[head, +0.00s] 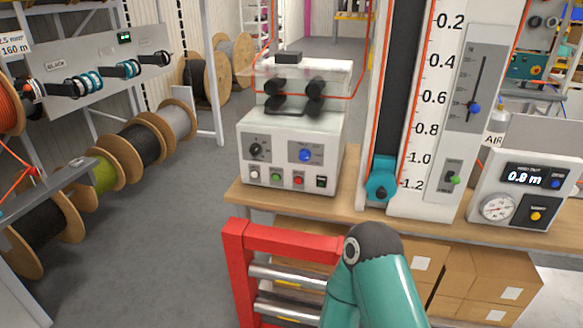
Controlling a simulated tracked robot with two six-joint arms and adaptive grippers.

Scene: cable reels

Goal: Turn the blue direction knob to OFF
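A blue round knob (305,155) is on the front panel of a white control box (293,180) that stands on the wooden bench, left of the tall scale. The knob is too small here for me to read its pointer or labels. A black dial (258,150) is on the same panel to its left, and a row of small buttons lies below. Only a teal arm link of mine with a dark joint shows at the bottom centre, in front of the bench. Neither of my grippers is visible.
A tall scale with a teal clamp (381,178) stands right of the box. A grey slider panel (482,75) and a meter reading 0.8 m (530,180) are farther right. A red frame with rollers (290,245) is below the bench. Cable reels (140,145) stand left; the floor between is clear.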

